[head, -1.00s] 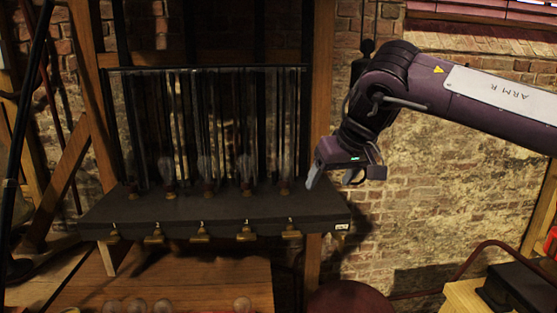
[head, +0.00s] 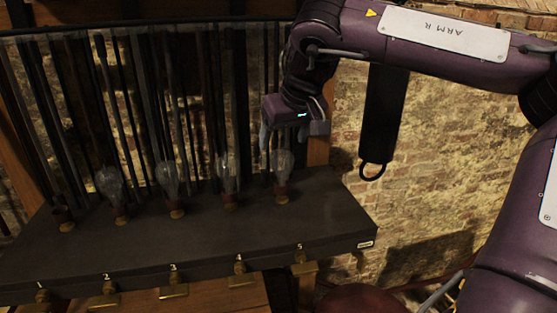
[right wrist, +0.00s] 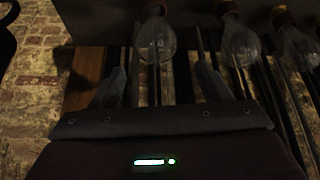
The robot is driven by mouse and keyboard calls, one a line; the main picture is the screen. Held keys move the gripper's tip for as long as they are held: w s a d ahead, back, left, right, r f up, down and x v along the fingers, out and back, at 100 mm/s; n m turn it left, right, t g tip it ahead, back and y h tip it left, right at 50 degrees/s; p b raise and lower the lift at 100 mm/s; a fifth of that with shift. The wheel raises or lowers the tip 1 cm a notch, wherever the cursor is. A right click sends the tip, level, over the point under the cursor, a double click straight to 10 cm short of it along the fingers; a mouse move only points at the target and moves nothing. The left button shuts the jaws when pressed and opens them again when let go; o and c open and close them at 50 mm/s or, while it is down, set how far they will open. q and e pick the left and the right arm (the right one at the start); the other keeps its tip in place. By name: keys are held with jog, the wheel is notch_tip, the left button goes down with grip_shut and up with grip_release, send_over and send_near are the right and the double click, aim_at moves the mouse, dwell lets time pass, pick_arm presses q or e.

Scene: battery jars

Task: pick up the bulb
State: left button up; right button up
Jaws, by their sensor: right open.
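Several clear glass bulbs stand upright in reddish-brown sockets along a dark shelf in the head view. The rightmost bulb (head: 283,162) is above label 5. Others stand at label 4 (head: 228,172), label 3 (head: 168,178) and label 2 (head: 110,183). The socket at the far left (head: 63,218) holds no bulb. My right gripper (head: 284,145) is open and empty, pointing down just over the rightmost bulb. In the right wrist view, that bulb (right wrist: 157,40) lies between and just beyond my open fingertips (right wrist: 160,70), with no clear contact. My left gripper is out of view.
The dark shelf (head: 335,215) has brass fittings along its front edge. Thin dark rods stand close behind the bulbs. Neighbouring bulbs (right wrist: 240,42) are close on one side. A black hanging piece with a ring (head: 383,120) is to the right, before the brick wall.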

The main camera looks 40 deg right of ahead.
aim_at(281, 153)
jog(key=shift+w+d+f, duration=0.15)
jog(key=shift+f, duration=0.25)
jog(key=p+x, duration=0.2)
jog(key=x, duration=0.2)
jog(key=shift+w+d+f+p, duration=0.1)
jog(key=shift+d+f+p, duration=0.1)
jog(key=shift+f+p, duration=0.15)
jog(key=shift+w+f, duration=0.2)
jog(key=shift+s+r, duration=0.1)
jog(key=shift+c, duration=0.9)
jog(key=c, duration=0.5)
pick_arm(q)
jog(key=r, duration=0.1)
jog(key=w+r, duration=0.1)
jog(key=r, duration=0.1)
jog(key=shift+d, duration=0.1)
pick_arm(e)
jog(key=c, duration=0.5)
